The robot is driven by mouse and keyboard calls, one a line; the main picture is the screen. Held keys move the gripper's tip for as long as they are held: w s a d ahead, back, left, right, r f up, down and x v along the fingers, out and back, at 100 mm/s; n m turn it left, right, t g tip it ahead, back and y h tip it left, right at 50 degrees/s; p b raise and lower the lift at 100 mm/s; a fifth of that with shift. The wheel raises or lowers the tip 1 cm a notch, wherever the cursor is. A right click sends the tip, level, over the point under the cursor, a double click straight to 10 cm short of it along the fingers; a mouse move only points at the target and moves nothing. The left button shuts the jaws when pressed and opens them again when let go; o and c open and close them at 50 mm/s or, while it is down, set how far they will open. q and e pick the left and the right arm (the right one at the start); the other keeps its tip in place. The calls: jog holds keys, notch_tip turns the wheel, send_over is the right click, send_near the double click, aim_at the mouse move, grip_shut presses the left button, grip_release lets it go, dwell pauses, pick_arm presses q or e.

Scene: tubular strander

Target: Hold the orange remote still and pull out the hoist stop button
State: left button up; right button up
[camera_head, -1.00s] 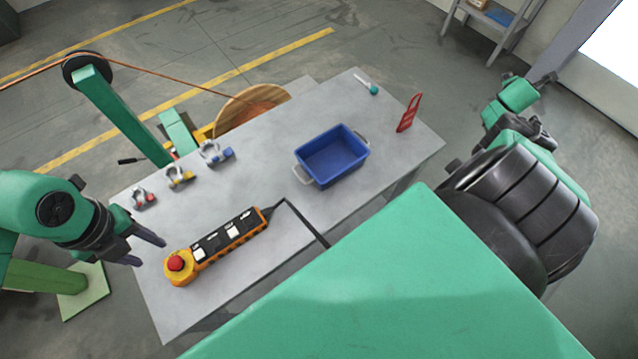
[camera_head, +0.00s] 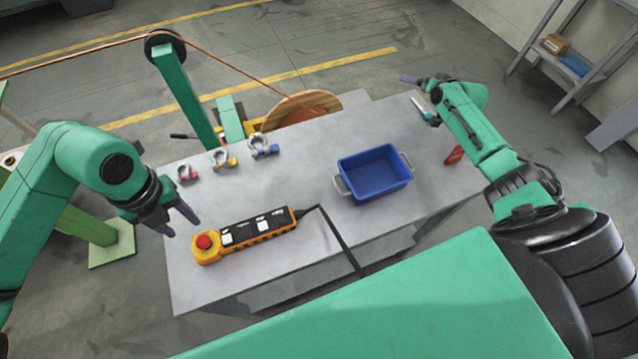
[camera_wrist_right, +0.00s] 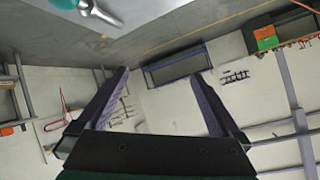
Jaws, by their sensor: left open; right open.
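The orange remote (camera_head: 246,235) lies on the grey table near its front left, with its black cable running off the front edge. Its red stop button (camera_head: 204,242) is on the left end, on a yellow-orange round housing. My left gripper (camera_head: 183,222) is open and empty, just above and left of the button end, apart from it. My right gripper (camera_head: 414,80) is at the far right end of the table, away from the remote. In the right wrist view its fingers (camera_wrist_right: 160,105) are spread with nothing between them.
A blue bin (camera_head: 375,175) stands right of the table's middle. Several clamps (camera_head: 223,160) sit along the back left edge. A teal-handled tool (camera_head: 424,108) and a red item (camera_head: 454,155), partly hidden by my right arm, lie at the right end. The table between remote and clamps is clear.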

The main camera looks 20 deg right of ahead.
jog(key=w+a+r+m+y, duration=0.15)
jog(key=a+m+y, duration=0.3)
jog(key=a, duration=1.15)
jog(key=w+a+r+m+y, duration=0.15)
jog(key=a+m+y, duration=0.35)
jog(key=a, duration=1)
jog(key=m+g+y, duration=0.2)
jog(key=g+y, duration=0.3)
jog(key=g, duration=0.7)
send_near(269, 222)
jog(key=v, duration=0.2)
jog(key=shift+d, duration=0.45)
jog(key=shift+s+a+f+y, duration=0.1)
jog(key=shift+s+a+y, duration=0.1)
jog(key=shift+s+y, duration=0.05)
jog(key=x, duration=1.4)
jog(key=shift+w+a+f, duration=0.1)
jog(key=shift+w+a, duration=0.05)
jog(key=shift+w, duration=0.1)
jog(key=shift+c, duration=0.3)
